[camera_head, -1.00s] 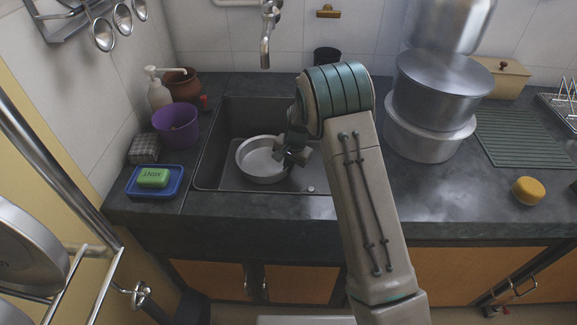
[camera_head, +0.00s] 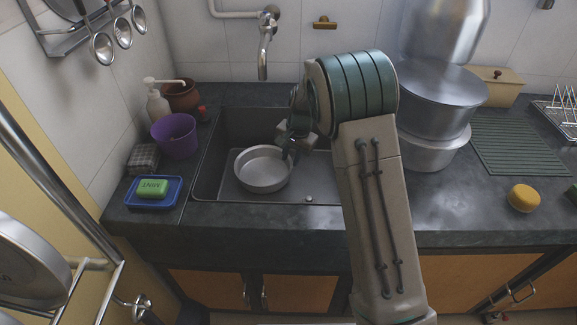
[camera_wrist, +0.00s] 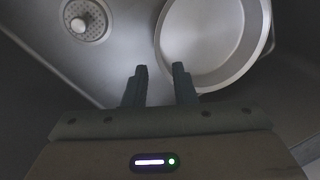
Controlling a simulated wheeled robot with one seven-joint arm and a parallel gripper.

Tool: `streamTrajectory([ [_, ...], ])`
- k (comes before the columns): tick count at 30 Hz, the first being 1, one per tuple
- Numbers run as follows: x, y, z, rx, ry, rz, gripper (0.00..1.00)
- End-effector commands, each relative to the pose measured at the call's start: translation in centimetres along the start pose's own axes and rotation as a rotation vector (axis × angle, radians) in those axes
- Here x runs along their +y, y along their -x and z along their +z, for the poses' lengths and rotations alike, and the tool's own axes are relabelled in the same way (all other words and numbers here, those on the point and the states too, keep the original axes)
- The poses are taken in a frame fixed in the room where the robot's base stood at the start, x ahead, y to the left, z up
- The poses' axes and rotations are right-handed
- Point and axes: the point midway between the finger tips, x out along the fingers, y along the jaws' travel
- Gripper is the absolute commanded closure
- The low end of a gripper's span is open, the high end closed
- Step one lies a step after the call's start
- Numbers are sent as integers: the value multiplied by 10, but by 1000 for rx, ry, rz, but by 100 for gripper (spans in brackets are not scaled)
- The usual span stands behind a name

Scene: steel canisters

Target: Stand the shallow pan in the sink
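The shallow pan (camera_head: 263,172), round and silver-grey with low walls, sits open side up in the left part of the dark sink (camera_head: 315,190). It looks level on the sink floor. My gripper (camera_head: 289,152) is at the pan's right rear rim in the head view, partly hidden by my arm. In the wrist view my gripper (camera_wrist: 160,70) shows two fingers apart with nothing clamped between them. The pan (camera_wrist: 215,45) lies beyond, its rim passing behind the right finger. The exact gap between fingers and rim cannot be told.
The sink drain (camera_wrist: 86,20) is beside the pan. A purple cup (camera_head: 176,136), a soap dish (camera_head: 153,203) and a white pump bottle (camera_head: 158,106) stand left of the sink. Stacked large pots (camera_head: 440,100) stand close right of my arm. The faucet (camera_head: 263,58) hangs above the sink's back.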

Motion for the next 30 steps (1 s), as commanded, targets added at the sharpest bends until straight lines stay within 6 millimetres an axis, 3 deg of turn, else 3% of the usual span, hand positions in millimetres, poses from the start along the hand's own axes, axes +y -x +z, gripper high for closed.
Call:
streamTrajectory([
  [3,0,16,0,1,0,-1,76],
  [11,1,27,0,0,2,0,76],
  [14,8,40,4,4,15,-3,76],
  [20,48,96,29,20,92,-7,76],
  [24,84,134,58,34,169,0,76],
  [30,137,174,106,60,282,21,76],
])
